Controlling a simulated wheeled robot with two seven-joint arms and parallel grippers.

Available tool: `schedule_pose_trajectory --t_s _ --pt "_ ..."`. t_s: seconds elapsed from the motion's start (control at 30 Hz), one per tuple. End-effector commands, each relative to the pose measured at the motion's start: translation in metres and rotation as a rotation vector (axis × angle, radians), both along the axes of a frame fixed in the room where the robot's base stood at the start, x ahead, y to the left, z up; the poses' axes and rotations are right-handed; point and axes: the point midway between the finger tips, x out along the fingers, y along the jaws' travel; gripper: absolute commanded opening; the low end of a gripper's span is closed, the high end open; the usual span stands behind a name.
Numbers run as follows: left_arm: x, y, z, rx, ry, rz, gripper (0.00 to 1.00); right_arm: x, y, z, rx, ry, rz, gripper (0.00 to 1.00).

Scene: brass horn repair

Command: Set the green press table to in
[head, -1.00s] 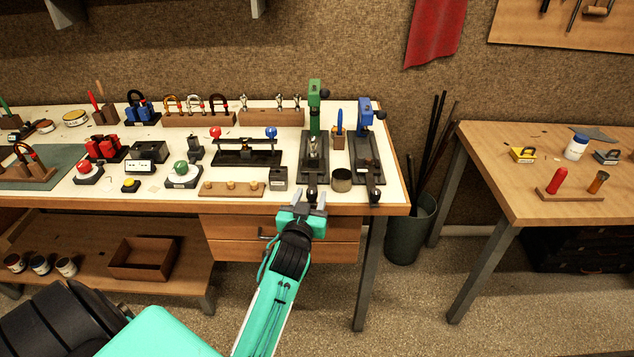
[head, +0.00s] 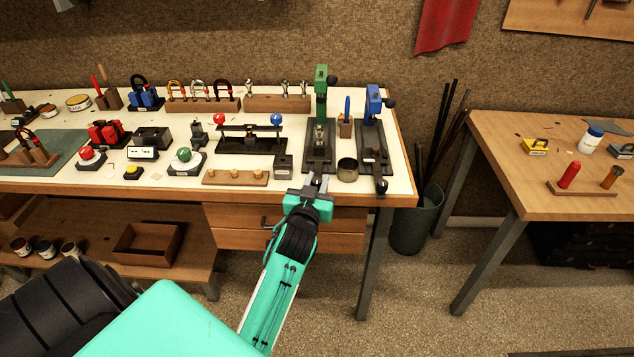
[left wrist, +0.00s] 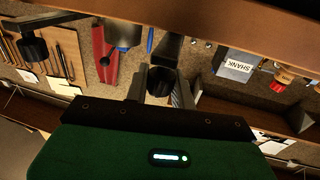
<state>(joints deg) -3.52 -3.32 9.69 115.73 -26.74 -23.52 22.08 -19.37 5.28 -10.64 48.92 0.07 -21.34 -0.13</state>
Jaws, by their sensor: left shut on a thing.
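The green press (head: 321,95) stands at the right part of the bench, with its dark base running to the front edge. Its table knob is at the front end of that base. In the left wrist view a black knob (left wrist: 160,82) on a dark bar sits between my fingers. My left gripper (head: 315,183) is at the bench's front edge, shut on this knob. The gripper hides most of the knob in the head view. My right gripper is not in view.
The blue press (head: 374,105) stands close on the right, its own front knob (head: 381,185) near the edge. A round tin (head: 347,170) sits between the presses. A small dark block (head: 283,166) is left of my gripper. Drawers (head: 285,228) lie below.

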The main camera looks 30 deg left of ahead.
Motion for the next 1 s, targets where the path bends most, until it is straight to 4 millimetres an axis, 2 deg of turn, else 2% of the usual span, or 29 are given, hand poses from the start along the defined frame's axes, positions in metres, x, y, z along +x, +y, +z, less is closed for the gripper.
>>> schedule_pose_trajectory --t_s 0.3,0.43,0.57,0.83,0.87,0.93,1.0 --pt "0.048 0.029 0.002 0.002 -0.002 0.000 0.00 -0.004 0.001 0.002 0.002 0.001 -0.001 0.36" --pt "0.064 0.039 0.001 0.003 -0.001 0.000 0.00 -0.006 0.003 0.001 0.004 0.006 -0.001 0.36" --pt "0.070 0.043 0.001 0.000 -0.001 0.000 0.00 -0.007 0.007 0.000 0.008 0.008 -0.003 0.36" --pt "0.070 0.043 0.000 -0.001 0.000 0.000 0.00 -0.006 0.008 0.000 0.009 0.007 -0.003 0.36" --pt "0.070 0.043 0.000 -0.001 0.000 0.000 0.29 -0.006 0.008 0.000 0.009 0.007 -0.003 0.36" --pt "0.070 0.043 0.000 -0.001 0.000 0.000 0.42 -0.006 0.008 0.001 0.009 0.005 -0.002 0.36" --pt "0.070 0.043 0.000 0.000 0.000 0.000 0.45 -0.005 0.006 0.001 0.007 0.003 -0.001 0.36"
